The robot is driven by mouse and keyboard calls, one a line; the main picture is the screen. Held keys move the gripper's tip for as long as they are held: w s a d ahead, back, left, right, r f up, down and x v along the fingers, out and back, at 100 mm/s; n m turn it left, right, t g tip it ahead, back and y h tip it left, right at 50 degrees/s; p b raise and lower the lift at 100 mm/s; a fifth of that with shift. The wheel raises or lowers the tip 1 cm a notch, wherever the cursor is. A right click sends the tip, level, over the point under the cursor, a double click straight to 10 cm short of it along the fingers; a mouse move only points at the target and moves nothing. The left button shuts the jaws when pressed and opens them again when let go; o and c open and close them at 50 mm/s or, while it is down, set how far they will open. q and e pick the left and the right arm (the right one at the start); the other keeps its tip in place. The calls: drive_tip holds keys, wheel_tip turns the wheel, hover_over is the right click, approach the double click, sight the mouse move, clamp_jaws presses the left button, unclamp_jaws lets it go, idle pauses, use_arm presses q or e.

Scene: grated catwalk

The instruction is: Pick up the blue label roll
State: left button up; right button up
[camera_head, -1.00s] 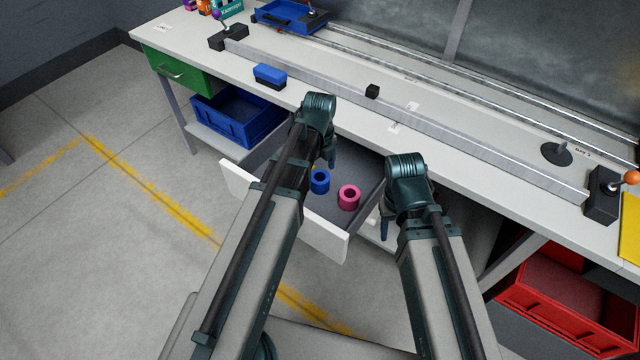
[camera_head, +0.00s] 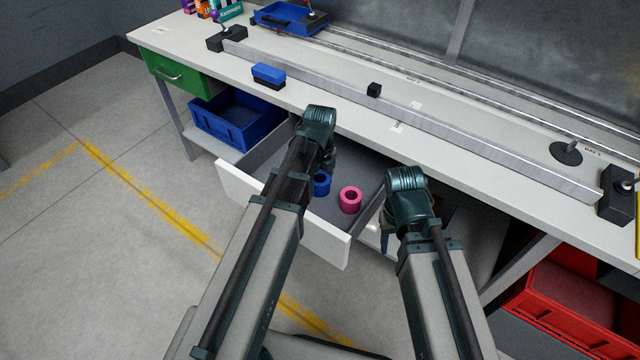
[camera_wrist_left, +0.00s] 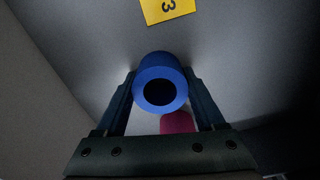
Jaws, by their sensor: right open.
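The blue label roll (camera_head: 322,184) stands in the open drawer, partly hidden by my left arm in the head view. In the left wrist view the blue roll (camera_wrist_left: 160,66) shows its dark hole, between the two fingers of my left gripper (camera_wrist_left: 160,88). The fingers flank the roll closely; whether they press on it cannot be told. In the head view my left gripper (camera_head: 326,160) reaches down into the drawer, mostly hidden by its wrist. My right gripper (camera_head: 387,240) is open and empty, pointing down just right of the drawer.
A pink roll (camera_head: 350,199) stands beside the blue one in the drawer (camera_head: 285,218); it also shows in the wrist view (camera_wrist_left: 177,122). A yellow label (camera_wrist_left: 170,10) marked 3 lies on the drawer floor. The workbench (camera_head: 350,120) overhangs behind. A red crate (camera_head: 560,305) is at right.

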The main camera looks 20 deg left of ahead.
use_arm(q)
drive_tip(key=c, duration=0.6)
wheel_tip(320, 180, up, 10)
drive_tip(key=p, duration=1)
